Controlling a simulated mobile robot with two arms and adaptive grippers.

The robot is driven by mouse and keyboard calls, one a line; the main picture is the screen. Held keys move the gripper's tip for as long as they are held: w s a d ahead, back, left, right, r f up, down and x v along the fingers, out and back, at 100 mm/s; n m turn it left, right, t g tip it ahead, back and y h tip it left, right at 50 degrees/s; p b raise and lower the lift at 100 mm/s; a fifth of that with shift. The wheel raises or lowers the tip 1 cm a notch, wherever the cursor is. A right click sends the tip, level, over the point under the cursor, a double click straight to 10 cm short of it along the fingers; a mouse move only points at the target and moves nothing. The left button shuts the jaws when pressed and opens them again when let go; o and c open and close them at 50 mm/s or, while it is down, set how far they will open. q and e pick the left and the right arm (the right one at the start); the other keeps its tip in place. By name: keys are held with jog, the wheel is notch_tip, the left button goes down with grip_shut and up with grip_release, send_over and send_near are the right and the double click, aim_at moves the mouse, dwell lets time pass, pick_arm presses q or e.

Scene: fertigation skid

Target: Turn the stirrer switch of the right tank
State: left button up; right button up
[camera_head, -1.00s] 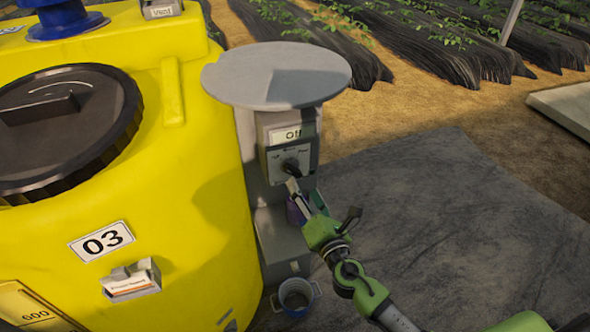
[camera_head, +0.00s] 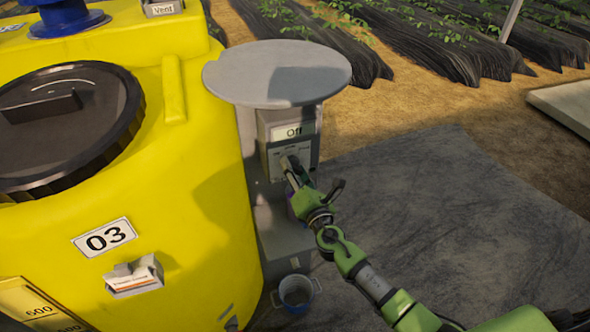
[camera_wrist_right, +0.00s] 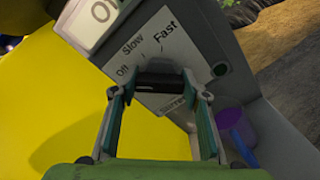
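The stirrer switch box (camera_head: 268,155) stands on a grey post under a round grey top, right of the yellow tank 03 (camera_head: 205,190). Its upper label reads "Off". In the right wrist view the black switch knob (camera_wrist_right: 160,81) sits on a white plate (camera_wrist_right: 175,45) marked Off, Slow and Fast. My right gripper (camera_head: 291,163) is at the switch plate; the right wrist view also shows it (camera_wrist_right: 160,93). The gripper hides the knob in the head view. My left gripper is out of view.
A purple container (camera_wrist_right: 228,120) with a blue part stands below the box, right of my fingers. A small bucket (camera_head: 296,292) is on the floor beside the tank. The dark ground mat (camera_head: 450,200) to the right is clear.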

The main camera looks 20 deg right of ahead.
dwell(0.3)
jog(key=shift+f+m+b, duration=0.15)
jog(key=shift+m+b, duration=0.35)
jog(key=shift+m, duration=0.1)
jog(key=shift+m+b, duration=0.7)
jog(key=shift+m, duration=0.4)
jog(key=m+b, duration=0.1)
jog(key=m, duration=0.2)
jog(key=shift+m+b, duration=0.4)
jog(key=shift+m, duration=0.8)
jog(key=o, duration=1.1)
